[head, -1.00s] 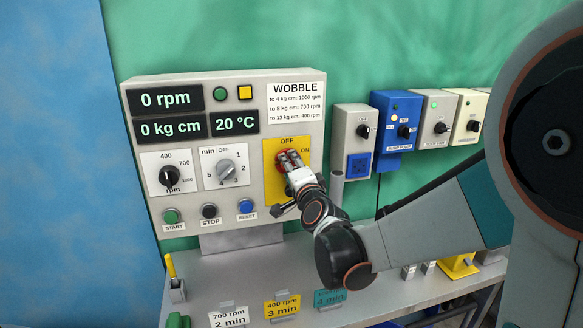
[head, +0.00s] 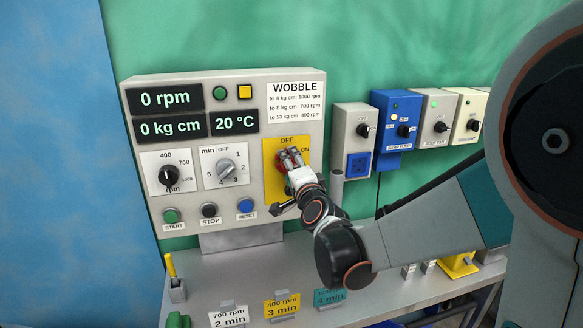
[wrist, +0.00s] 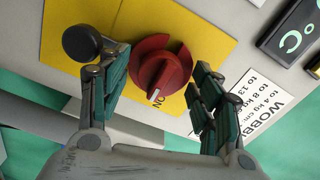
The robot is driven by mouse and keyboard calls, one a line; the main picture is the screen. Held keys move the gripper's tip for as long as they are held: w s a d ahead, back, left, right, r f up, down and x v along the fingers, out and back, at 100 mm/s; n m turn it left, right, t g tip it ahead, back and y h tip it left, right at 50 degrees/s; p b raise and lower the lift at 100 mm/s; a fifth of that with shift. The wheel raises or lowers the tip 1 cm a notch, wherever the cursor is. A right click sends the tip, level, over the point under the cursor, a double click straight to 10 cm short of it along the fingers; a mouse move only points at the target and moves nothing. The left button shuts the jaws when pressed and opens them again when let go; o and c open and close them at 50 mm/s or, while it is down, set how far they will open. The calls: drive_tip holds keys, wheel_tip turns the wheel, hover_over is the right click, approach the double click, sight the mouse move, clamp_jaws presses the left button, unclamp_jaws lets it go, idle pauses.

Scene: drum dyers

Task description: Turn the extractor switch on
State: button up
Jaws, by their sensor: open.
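A red rotary switch (head: 280,160) sits on a yellow plate (head: 271,185) marked OFF at the top and ON at the right, on the panel's right side. No label calling it the extractor is legible. In the wrist view the red knob (wrist: 164,68) has its white pointer mark at the word ON. My gripper (head: 291,156) is at the switch and partly hides it in the head view. In the wrist view my gripper (wrist: 157,62) is open, one finger on each side of the knob, with visible gaps between the fingers and the knob.
The grey control panel (head: 228,90) carries displays, two more dials and several push buttons. Several smaller switch boxes, including a blue one (head: 384,104), hang to the right. A shelf (head: 230,270) with labelled cards lies below. My arm reaches in from the right.

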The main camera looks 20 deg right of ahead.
drive_tip(key=shift+s, duration=0.15)
drive_tip(key=s, duration=1.2)
drive_tip(key=s+f+n+g, duration=0.5)
drive_tip(key=s+n, duration=0.2)
drive_tip(key=s, duration=0.4)
drive_tip(key=s+f+n+g, duration=0.5)
drive_tip(key=s+n, duration=0.3)
drive_tip(key=s, duration=0.3)
drive_tip(key=shift+f+g, duration=0.2)
drive_tip(key=shift+g, duration=0.3)
drive_tip(key=shift+s, duration=0.1)
